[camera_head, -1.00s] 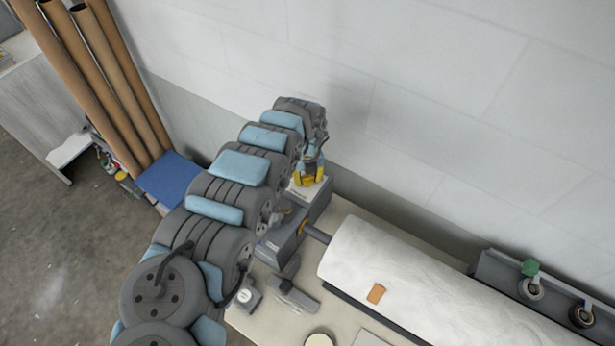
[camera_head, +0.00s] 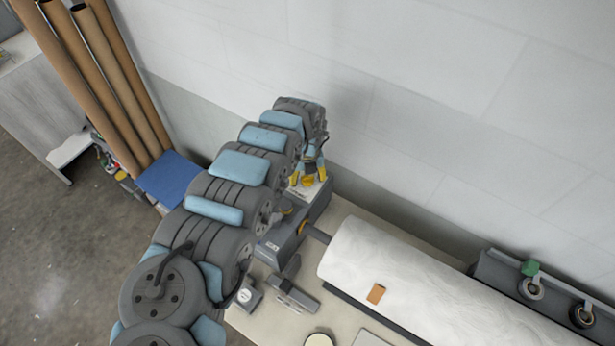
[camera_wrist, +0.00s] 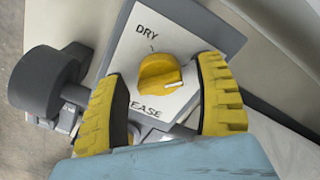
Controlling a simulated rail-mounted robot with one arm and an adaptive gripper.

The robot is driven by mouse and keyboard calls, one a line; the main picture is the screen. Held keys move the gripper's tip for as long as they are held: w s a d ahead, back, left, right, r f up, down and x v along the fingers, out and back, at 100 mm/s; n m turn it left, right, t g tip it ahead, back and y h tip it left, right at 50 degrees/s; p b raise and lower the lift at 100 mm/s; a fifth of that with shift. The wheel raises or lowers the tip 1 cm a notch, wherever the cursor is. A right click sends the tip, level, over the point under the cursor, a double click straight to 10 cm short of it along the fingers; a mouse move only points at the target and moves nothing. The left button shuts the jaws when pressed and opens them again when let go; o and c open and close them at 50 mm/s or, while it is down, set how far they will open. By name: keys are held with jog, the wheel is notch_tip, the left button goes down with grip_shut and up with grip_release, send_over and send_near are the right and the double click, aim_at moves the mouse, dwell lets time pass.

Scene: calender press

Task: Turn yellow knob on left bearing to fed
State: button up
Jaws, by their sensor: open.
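The yellow knob (camera_wrist: 160,74) sits on a pale label plate (camera_wrist: 180,38) on the grey left bearing block (camera_head: 310,210). The plate reads "DRY" above the knob and "EASE" below it, the start of that word being hidden. No "fed" label is readable. My gripper (camera_wrist: 161,70) is open, with one yellow-padded finger on each side of the knob and gaps between. It also shows from above in the head view (camera_head: 308,182), at the bearing's top.
A white roll (camera_head: 420,285) extends right from the bearing. A grey clamp-like part (camera_head: 290,290) and a small gauge-like box (camera_head: 246,295) lie in front. The wall (camera_head: 430,90) is close behind. Cardboard tubes (camera_head: 105,85) lean at the left.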

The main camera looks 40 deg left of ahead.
jog(key=shift+r, duration=0.15)
notch_tip(320, 180, up, 12)
dwell(0.6)
dwell(0.4)
